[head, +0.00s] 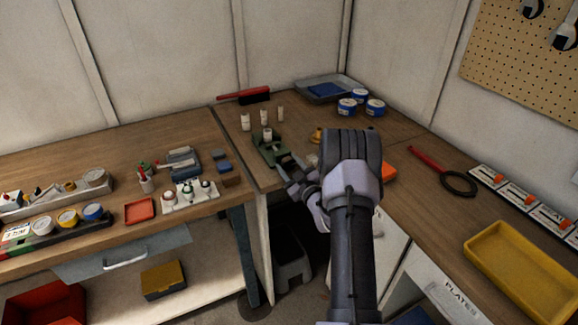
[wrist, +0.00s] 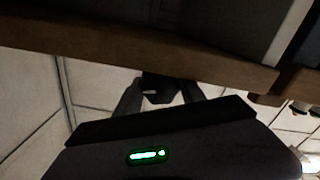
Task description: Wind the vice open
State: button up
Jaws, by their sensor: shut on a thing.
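The green vice (head: 264,152) sits near the front edge of the corner bench, with a pale cylinder (head: 267,134) standing at its far part. My gripper (head: 286,172) is at the near end of the vice, by the bench edge. In the wrist view my gripper (wrist: 160,96) is shut on a dark part, which I take to be the vice handle; a small pale bar (wrist: 149,92) shows there. My fingers and the shade hide most of the handle. I cannot tell how wide the vice jaws stand.
Several pale cylinders (head: 246,121) stand behind the vice. A red-handled brush (head: 244,95), blue tins (head: 347,106) and a grey tray (head: 328,88) lie farther back. An orange thing (head: 388,171) is right of my arm. The wooden bench edge (wrist: 130,64) runs close to my gripper.

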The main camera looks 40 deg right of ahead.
jog(key=o, duration=1.3)
jog(key=shift+f, duration=0.1)
jog(key=shift+o, duration=0.4)
jog(key=shift+s, duration=0.1)
jog(key=shift+f, duration=0.1)
jog(key=shift+a, duration=0.1)
